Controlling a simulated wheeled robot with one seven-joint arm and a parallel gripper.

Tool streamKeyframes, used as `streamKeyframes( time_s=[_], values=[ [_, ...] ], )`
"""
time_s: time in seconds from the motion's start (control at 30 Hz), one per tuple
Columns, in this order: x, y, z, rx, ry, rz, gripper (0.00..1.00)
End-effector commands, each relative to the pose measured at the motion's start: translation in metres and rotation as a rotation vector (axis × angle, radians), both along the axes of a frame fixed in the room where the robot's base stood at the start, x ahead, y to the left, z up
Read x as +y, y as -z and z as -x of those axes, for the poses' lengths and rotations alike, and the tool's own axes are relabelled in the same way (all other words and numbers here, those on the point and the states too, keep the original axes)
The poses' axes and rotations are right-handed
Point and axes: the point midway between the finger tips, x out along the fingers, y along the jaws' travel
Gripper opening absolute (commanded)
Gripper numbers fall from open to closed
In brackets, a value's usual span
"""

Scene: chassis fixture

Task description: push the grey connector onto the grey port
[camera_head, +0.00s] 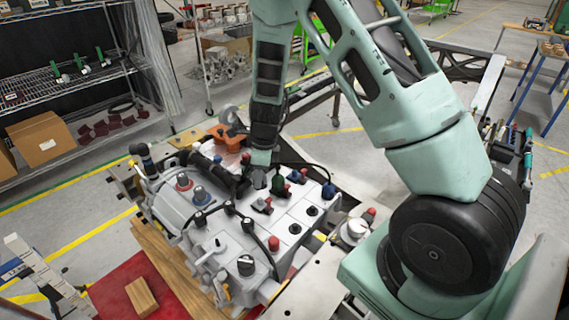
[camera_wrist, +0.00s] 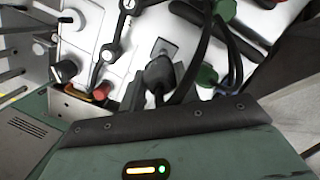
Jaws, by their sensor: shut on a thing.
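The grey connector (camera_wrist: 160,74) is dark grey with a cable and shows in the middle of the wrist view. My gripper (camera_wrist: 160,88) is shut on it; its fingertips are partly hidden by the dark edge of the gripper body. The grey port (camera_wrist: 167,47) is a grey square on the white housing, just beyond the connector's front end. The connector overlaps it in the picture, and I cannot tell whether they touch. In the head view my gripper (camera_head: 262,158) points down over the back middle of the white housing (camera_head: 228,232), and the connector there is hard to make out.
An orange block (camera_head: 226,137) sits behind. A red mat (camera_head: 118,290) with a wooden block (camera_head: 142,297) lies at front left.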

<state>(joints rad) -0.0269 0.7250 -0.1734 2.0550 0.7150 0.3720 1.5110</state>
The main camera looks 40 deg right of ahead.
Motion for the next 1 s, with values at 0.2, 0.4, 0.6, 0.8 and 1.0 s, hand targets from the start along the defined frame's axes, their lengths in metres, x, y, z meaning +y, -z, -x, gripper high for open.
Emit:
streamKeyframes(
  time_s=[0.2,0.4,0.6,0.8,1.0],
  values=[
    [0.009,0.007,-0.004,-0.001,0.017,0.0,0.0],
    [0.009,0.023,-0.003,0.0,0.015,-0.001,0.0],
    [0.009,0.046,-0.003,0.0,0.015,-0.001,0.0],
    [0.009,0.043,-0.003,0.0,0.015,-0.001,0.0],
    [0.008,0.044,-0.003,0.0,0.014,-0.001,0.0]
  ],
)
